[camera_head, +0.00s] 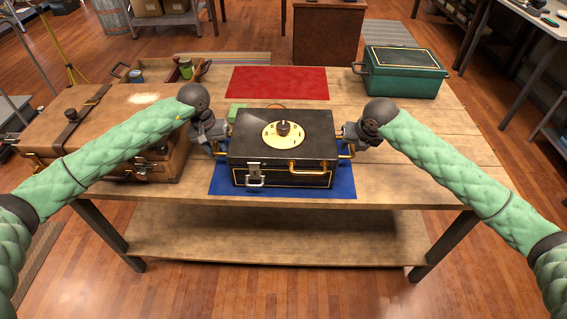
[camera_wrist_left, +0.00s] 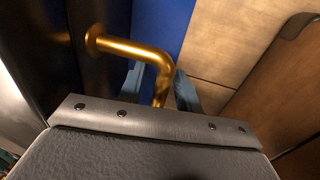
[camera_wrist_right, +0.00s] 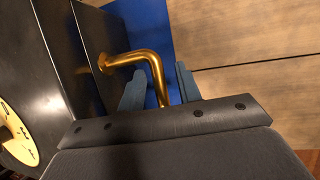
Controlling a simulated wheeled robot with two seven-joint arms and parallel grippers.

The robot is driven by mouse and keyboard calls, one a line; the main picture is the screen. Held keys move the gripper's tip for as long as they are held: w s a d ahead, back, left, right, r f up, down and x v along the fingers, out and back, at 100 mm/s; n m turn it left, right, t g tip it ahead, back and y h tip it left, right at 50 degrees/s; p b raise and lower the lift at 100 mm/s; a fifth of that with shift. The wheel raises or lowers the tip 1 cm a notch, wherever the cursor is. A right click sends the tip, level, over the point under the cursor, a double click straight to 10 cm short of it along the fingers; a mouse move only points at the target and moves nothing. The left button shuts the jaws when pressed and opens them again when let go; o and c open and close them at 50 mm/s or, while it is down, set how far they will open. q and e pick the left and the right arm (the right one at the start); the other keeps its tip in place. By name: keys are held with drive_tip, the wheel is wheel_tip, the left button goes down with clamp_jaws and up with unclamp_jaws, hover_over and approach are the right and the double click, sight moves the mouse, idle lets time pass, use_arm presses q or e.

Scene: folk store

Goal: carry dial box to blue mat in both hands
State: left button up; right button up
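The dial box (camera_head: 282,147) is a black case with gold trim and a round cream dial on its lid. In the head view it sits level over the blue mat (camera_head: 218,184), whose edges show around it; any small gap beneath cannot be told. My left gripper (camera_head: 219,147) is at the box's left brass handle (camera_wrist_left: 135,50). Its fingers stand apart on either side of the handle. My right gripper (camera_head: 347,147) is at the right brass handle (camera_wrist_right: 135,58), its fingers also apart, with blue mat showing between handle and finger.
A brown leather case (camera_head: 62,136) lies close on the left. A green block (camera_head: 236,112) is just behind the box. A red mat (camera_head: 280,82) lies farther back, with a green metal box (camera_head: 404,74) at the back right. The wooden table (camera_head: 425,165) is bare on the right.

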use_arm(q)
wheel_tip(320, 180, up, 12)
drive_tip(key=a, duration=0.2)
drive_tip(key=shift+f, duration=0.15)
use_arm(e)
drive_tip(key=v, duration=1.2)
idle(0.5)
